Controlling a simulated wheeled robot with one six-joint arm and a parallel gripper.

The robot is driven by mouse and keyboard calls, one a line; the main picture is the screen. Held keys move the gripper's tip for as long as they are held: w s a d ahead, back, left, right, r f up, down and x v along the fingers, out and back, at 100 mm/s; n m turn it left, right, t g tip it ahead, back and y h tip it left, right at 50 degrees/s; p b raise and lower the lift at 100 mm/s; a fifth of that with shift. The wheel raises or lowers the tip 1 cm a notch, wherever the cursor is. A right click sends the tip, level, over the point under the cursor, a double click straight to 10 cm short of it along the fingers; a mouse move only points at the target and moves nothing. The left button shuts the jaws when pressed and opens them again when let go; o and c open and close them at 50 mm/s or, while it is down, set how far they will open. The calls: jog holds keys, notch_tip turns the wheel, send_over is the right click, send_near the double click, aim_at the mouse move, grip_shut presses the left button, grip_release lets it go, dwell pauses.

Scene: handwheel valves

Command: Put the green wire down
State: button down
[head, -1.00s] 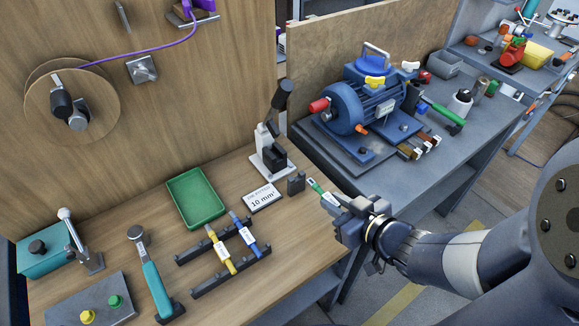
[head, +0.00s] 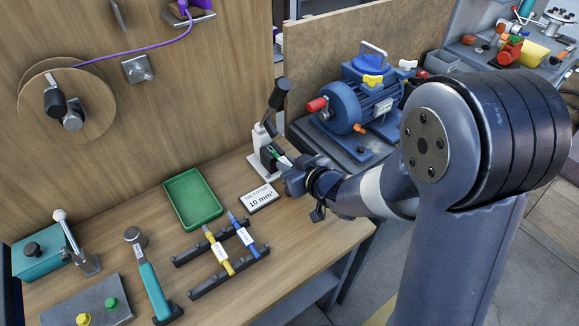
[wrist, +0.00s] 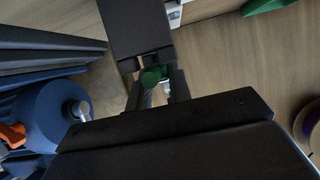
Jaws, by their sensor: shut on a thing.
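My gripper (head: 290,173) is shut on the green wire (head: 276,153), beside the lever tool (head: 262,165) at the back right of the wooden bench. The wire's green end points up and left at the tool's dark block; I cannot tell whether they touch. In the wrist view, green of the wire (wrist: 151,75) shows between my gripper's fingers (wrist: 157,88), close to a dark block (wrist: 137,28). Most of the wire is hidden by the gripper.
A white 10 mm² sign (head: 260,199) lies in front of the lever tool. An empty green tray (head: 193,199) lies left of it. A blue motor (head: 360,100) sits on the grey bench behind my arm.

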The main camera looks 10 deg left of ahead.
jog(key=shift+f, duration=0.3)
jog(key=shift+f, duration=0.1)
jog(key=shift+f+b, duration=0.15)
jog(key=shift+b, duration=0.15)
jog(key=c, duration=1.3)
grip_release()
